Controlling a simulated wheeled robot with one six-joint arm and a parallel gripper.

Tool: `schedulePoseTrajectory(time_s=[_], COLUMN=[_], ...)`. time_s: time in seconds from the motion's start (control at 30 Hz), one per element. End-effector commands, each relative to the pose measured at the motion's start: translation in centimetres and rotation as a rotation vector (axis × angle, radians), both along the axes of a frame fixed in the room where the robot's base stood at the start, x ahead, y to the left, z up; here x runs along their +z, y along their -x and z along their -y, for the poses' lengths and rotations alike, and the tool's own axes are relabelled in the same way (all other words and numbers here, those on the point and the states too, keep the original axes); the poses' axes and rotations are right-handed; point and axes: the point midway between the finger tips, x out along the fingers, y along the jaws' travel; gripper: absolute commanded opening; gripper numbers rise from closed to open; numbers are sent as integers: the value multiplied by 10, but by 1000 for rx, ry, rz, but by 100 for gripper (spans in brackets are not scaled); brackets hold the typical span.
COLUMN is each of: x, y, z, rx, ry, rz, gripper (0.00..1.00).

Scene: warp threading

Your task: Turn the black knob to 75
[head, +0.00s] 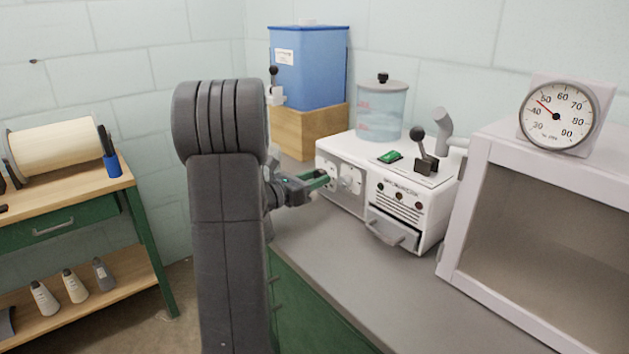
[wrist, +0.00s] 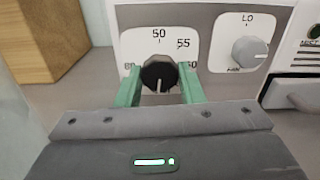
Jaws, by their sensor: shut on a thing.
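The black knob (wrist: 159,73) sits on a white dial plate (wrist: 184,63) on the front of the white machine (head: 402,201). In the wrist view the plate reads 50 at the top and 55 to its right; the lower side numbers are partly covered. A pale line on the knob points roughly downward. My gripper (wrist: 160,88) has its green fingers on either side of the knob, shut on it. In the head view my gripper (head: 319,181) reaches the machine's left face, where the knob is mostly hidden. A round gauge (head: 558,114) has its needle between 40 and 50.
A grey knob (wrist: 249,52) marked LO at its top is close to the right of my gripper. A wooden block (wrist: 40,38) stands at left, under a blue tank (head: 308,70) in the head view. A small drawer (head: 392,231) juts from the machine's front.

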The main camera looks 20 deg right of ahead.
Motion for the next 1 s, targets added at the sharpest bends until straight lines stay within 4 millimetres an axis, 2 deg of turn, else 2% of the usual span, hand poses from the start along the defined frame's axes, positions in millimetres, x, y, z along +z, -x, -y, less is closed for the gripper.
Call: schedulePoseTrajectory(time_s=[0.37, 0.7, 1.0], x=[-7, -6, -3], y=[0, 0, 0], z=[0, 0, 0], rx=[0, 1, 0], ry=[-76, -160, -204], rz=[224, 461, 585], gripper=[12, 12, 12])
